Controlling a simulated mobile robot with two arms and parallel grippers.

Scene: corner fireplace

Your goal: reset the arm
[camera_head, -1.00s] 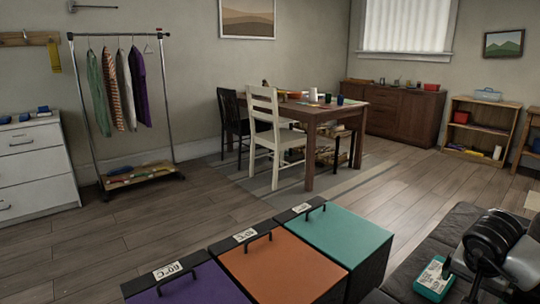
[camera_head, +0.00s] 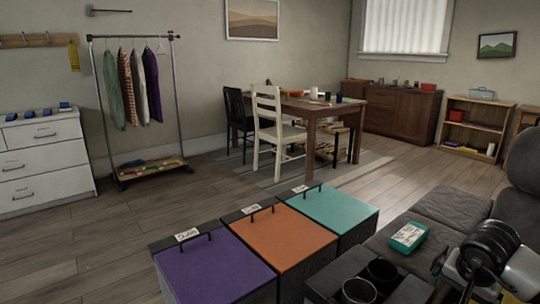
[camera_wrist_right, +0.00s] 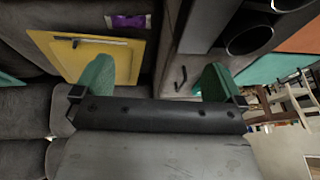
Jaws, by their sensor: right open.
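My right gripper (camera_head: 453,277) is at the lower right of the head view, above the grey sofa beside the armrest. Its jaws are partly hidden by the wrist. In the right wrist view its two green fingertips stand wide apart, with nothing between them (camera_wrist_right: 156,82). A teal box with a white label (camera_head: 408,236) lies on the sofa seat, apart from the gripper. My left gripper is not in view.
A dark armrest with two cup holders (camera_head: 383,272) is left of the right arm. Purple (camera_head: 215,268), orange (camera_head: 280,238) and teal (camera_head: 328,208) lidded boxes stand beyond it. A yellow panel (camera_wrist_right: 88,55) shows in the wrist view. The floor at left is clear.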

